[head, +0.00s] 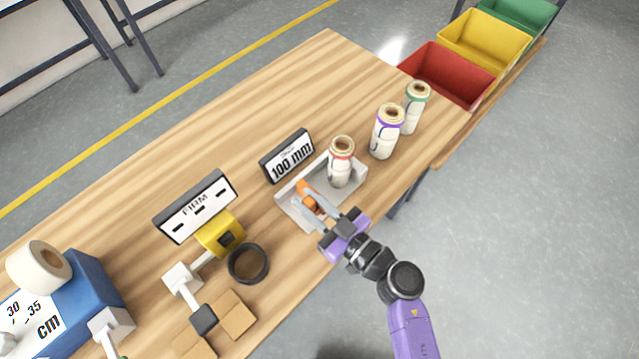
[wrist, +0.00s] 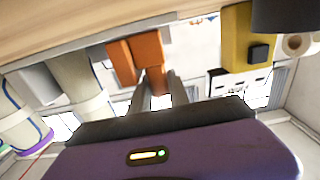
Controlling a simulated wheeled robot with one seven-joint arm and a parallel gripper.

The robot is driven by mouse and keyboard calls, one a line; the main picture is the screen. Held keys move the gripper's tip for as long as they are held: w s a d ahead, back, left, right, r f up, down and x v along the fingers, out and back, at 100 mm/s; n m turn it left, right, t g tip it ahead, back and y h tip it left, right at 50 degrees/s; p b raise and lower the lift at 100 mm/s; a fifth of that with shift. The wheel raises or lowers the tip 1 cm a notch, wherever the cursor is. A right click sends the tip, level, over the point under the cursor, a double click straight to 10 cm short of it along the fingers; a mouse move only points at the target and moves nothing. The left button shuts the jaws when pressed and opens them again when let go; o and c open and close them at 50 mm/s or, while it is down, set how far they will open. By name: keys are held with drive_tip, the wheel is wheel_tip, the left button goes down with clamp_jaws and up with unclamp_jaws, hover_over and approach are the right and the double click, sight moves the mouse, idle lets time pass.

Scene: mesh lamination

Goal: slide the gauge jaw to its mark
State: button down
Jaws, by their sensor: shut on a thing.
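The gauge is a grey metal fixture (head: 290,196) near the front edge of the table, with an orange jaw (head: 304,188) on it. The jaw also shows in the wrist view (wrist: 147,47), at the fingertips. My gripper (head: 320,208) reaches over the gauge from the front right and is shut on the orange jaw. A white roll with a red band (head: 341,162) stands upright at the right part of the gauge. A sign reading 100 mm (head: 289,157) stands behind it. The mark on the gauge is too small to make out.
Rolls with a purple band (head: 386,132) and a green band (head: 416,108) stand to the right. A FIRM sign (head: 196,206), a yellow device (head: 220,234) and a black ring (head: 248,264) are to the left. Red (head: 447,76) and yellow (head: 487,40) bins lie beyond the table.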

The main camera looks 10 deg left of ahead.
drive_tip(key=shift+s+a, duration=0.25)
drive_tip(key=shift+s, duration=0.05)
drive_tip(key=c, duration=1.2)
unclamp_jaws()
drive_tip(key=shift+s, duration=0.1)
drive_tip(key=shift+c, duration=0.2)
drive_tip(key=shift+d, duration=0.25)
drive_tip(key=v, duration=0.7)
drive_tip(key=shift+s, duration=0.2)
drive_tip(key=shift+d, duration=0.1)
